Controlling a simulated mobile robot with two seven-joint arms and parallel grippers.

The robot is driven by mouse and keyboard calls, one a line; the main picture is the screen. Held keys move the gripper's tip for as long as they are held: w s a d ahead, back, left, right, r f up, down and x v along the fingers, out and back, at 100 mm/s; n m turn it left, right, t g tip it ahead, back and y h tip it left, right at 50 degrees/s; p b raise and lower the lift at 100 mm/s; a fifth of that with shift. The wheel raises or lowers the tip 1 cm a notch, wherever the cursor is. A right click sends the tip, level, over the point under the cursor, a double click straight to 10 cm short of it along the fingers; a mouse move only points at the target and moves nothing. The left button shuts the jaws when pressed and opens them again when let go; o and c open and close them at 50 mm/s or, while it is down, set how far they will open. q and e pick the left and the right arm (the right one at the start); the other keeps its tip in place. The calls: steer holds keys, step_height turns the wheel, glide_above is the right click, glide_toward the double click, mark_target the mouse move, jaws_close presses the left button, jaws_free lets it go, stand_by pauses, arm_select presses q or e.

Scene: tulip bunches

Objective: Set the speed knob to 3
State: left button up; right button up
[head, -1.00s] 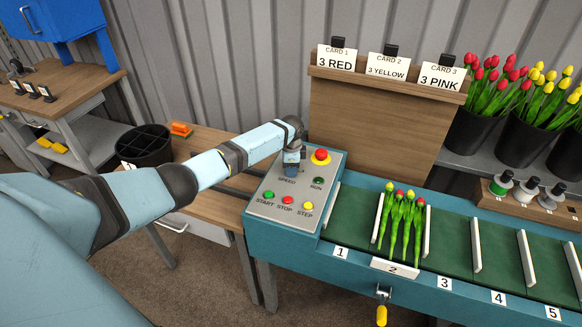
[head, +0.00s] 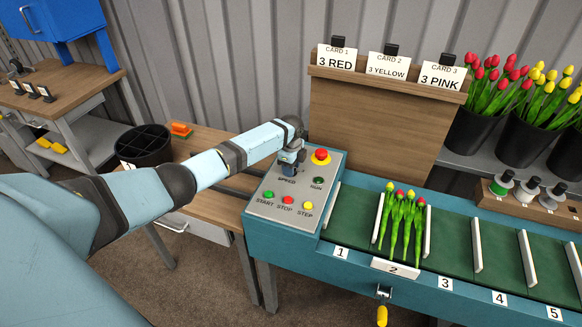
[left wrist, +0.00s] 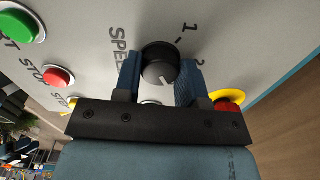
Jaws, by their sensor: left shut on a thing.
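The black speed knob (left wrist: 160,64) sits on the grey control panel (left wrist: 85,22) beside the SPEED lettering. My left gripper (left wrist: 158,72) has one finger on each side of the knob and is shut on it. A short pale pointer line on the knob points toward the lower right of the left wrist view. The marks 1 and 2 show around the knob; a 3 is not visible there. In the head view, my left gripper (head: 290,166) is over the panel (head: 284,213) and hides the knob. My right gripper is not in view.
The red emergency button (head: 320,155) stands close to my left gripper. Green START (head: 268,195), red STOP (head: 288,200) and yellow STEP (head: 308,206) buttons are nearby. Tulips (head: 402,220) lie in slot 2 of the green conveyor. The card board (head: 370,125) stands behind.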

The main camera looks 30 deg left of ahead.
arm_select(q)
steer(key=o, duration=0.9)
step_height(320, 180, up, 14)
steer(key=shift+f+b, duration=0.1)
steer(key=shift+b, duration=0.35)
